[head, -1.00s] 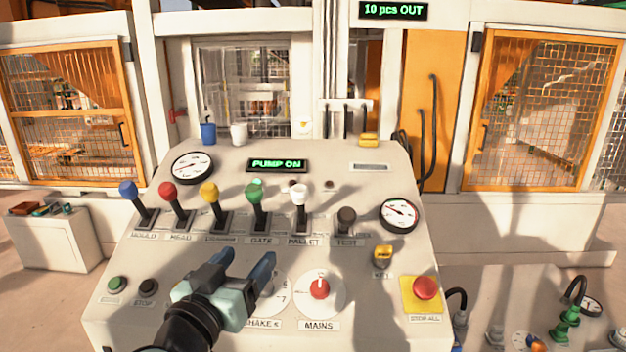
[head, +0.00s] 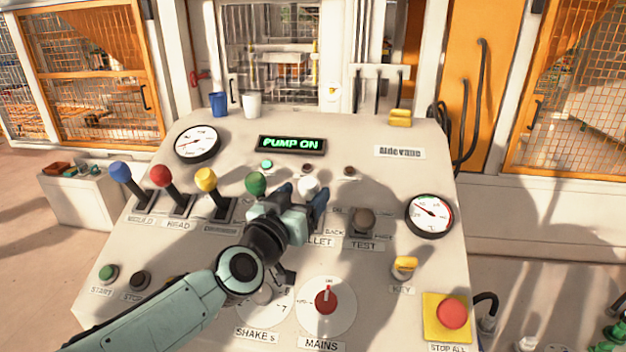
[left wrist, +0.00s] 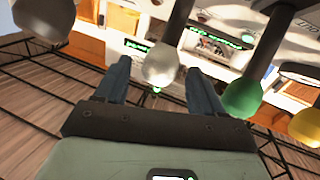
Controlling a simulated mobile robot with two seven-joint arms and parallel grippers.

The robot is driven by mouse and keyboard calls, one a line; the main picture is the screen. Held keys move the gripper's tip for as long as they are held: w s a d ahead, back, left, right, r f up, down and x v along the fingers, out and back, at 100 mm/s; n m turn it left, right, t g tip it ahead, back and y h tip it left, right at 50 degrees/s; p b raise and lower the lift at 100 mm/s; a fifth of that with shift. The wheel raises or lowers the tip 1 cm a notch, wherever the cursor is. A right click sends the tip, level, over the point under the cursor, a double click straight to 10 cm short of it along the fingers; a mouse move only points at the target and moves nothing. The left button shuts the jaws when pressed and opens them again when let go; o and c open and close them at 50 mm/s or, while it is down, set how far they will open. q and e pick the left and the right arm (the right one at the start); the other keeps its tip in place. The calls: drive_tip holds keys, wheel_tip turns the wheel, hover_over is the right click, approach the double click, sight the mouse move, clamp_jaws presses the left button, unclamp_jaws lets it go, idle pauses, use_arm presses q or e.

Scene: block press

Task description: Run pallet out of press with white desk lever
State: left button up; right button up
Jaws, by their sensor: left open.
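The white-knobbed pallet lever (head: 308,186) stands in the lever row on the desk, right of the green lever (head: 256,184). My left gripper (head: 304,192) is open at the white lever, with its fingers close to the knob. In the left wrist view the white knob (left wrist: 161,66) appears between the two spread fingers (left wrist: 158,85); I cannot tell whether either finger touches it. The lever's lower part is hidden by my gripper in the head view. The press (head: 270,60) stands behind the desk. The pallet cannot be made out. My right gripper is not in view.
Yellow (head: 206,180), red (head: 161,176) and blue (head: 120,172) levers stand to the left, the dark test knob (head: 364,221) to the right. A red stop button (head: 452,312) is at lower right. Blue (head: 218,104) and white (head: 252,105) cups stand at the desk's back edge.

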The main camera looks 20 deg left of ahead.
sight(313, 184)
use_arm(q)
drive_tip(key=w, duration=0.5)
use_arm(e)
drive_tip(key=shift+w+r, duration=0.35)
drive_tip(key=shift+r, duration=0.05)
